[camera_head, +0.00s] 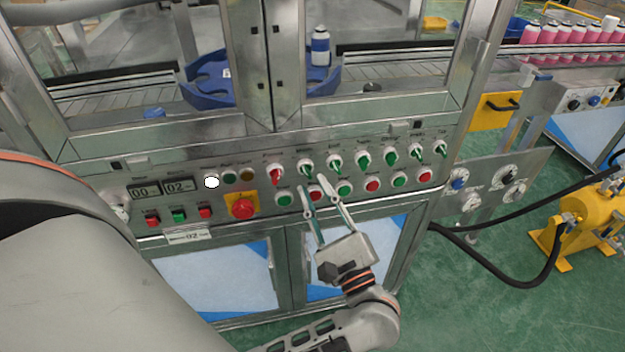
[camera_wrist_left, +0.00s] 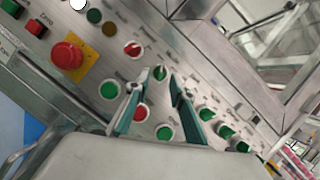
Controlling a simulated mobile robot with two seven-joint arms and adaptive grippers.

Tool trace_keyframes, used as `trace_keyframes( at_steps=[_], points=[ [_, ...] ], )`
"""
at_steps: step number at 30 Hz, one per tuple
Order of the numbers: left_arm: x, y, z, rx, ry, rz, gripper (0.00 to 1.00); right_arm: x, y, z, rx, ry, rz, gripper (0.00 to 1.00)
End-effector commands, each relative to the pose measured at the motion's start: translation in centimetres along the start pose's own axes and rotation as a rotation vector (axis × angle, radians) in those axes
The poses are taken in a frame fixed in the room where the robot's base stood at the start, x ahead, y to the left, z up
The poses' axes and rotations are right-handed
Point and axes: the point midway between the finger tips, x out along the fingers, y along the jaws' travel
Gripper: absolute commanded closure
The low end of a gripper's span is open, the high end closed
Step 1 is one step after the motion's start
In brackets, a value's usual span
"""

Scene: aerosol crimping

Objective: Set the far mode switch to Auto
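A row of turn switches runs along the upper part of the steel control panel (camera_head: 232,190). The leftmost is red (camera_head: 276,173). Several green ones follow, from the first green switch (camera_head: 306,168) to the rightmost green switch (camera_head: 440,149). Their labels are too small to read, so I cannot tell which is the far mode switch. My left gripper (camera_head: 313,183) is open, with its fingertips just below the first green switch. In the left wrist view, that switch (camera_wrist_left: 160,73) shows between the spread fingertips (camera_wrist_left: 160,80). I cannot tell whether they touch the panel. My right gripper is not in view.
Below the switches is a row of red and green push buttons (camera_head: 344,190). A red emergency stop (camera_head: 243,208) on a yellow plate is left of my gripper. A yellow machine (camera_head: 565,240) with black hoses stands at the right.

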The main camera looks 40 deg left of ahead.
Motion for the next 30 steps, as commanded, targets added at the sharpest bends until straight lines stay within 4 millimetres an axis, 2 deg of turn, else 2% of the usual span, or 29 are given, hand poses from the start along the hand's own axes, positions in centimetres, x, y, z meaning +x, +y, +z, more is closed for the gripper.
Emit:
trace_keyframes(
  at_steps=[1,6,16,17,19,20,30],
  points=[
    [0.8,-0.1,0.2,-0.002,-0.004,-0.001,0.77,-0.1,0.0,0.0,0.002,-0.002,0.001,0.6],
    [2.4,0.0,0.1,0.002,-0.002,-0.002,0.77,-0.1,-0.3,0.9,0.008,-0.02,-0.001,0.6],
    [2.8,0.1,-0.1,0.003,0.001,-0.001,0.77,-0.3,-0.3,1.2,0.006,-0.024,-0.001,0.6],
    [2.8,0.1,-0.1,0.003,0.001,-0.001,0.8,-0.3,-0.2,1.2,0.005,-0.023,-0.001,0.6],
    [2.8,0.1,-0.1,0.003,0.001,-0.001,0.98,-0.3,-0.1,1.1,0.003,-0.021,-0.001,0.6],
    [2.8,0.1,-0.1,0.003,0.001,-0.001,1.0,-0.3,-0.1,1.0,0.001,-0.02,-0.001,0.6],
    [2.7,0.1,-0.1,0.017,0.001,-0.006,1.0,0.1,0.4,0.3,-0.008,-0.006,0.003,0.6]
  ],
)
